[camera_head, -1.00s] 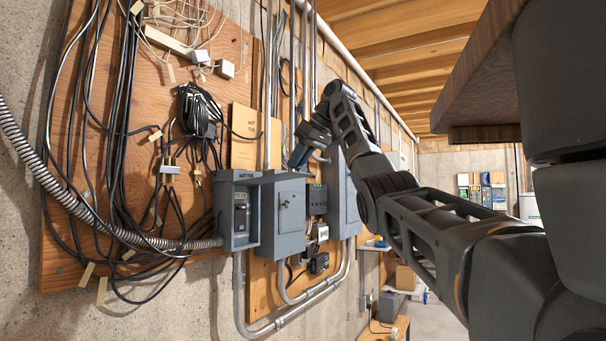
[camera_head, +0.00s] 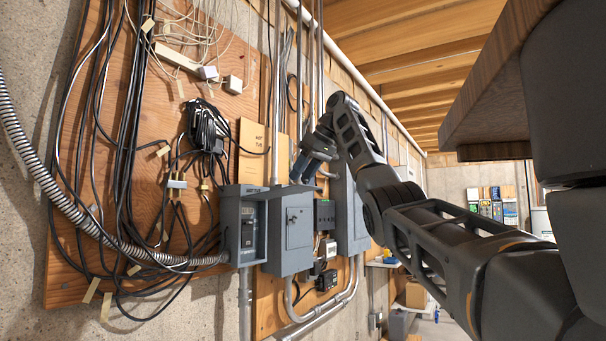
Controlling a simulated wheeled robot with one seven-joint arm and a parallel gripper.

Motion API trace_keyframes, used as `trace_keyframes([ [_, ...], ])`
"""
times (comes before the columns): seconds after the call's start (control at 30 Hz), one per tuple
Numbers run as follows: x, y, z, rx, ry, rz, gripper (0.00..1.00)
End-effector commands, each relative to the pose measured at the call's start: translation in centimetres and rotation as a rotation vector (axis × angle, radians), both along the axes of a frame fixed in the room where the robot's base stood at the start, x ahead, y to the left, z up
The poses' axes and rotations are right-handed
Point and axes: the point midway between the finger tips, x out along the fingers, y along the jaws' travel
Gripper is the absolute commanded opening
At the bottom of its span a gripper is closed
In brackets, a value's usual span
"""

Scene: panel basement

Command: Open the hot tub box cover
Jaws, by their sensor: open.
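The hot tub box (camera_head: 247,227) is a grey metal box on the wall panel, left of centre. Its label is on the top edge, and a dark switch panel shows in its recessed front. I cannot tell how its cover stands. My gripper (camera_head: 299,172) is open and empty, pointing down just above the second grey box in the picture, to the right of the hot tub box. Its fingertips are small and partly hidden; I cannot tell whether they touch anything.
A second grey box (camera_head: 292,232) stands right beside the hot tub box. A taller grey box (camera_head: 348,215) is farther right, partly behind my arm. Flexible conduit (camera_head: 70,205) and loose black cables hang at the left. A wooden shelf (camera_head: 480,95) overhangs at upper right.

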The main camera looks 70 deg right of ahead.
Motion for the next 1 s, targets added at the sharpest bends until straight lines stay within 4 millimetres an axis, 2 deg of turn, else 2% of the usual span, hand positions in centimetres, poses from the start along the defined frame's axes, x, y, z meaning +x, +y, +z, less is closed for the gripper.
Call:
trace_keyframes([
  [0.23,-0.7,0.0,0.9,-0.003,-0.001,-0.003,0.41],
  [0.63,-4.0,0.9,5.7,-0.002,0.001,-0.002,0.41],
  [1.0,-4.4,1.1,6.3,0.0,0.0,0.0,0.41],
])
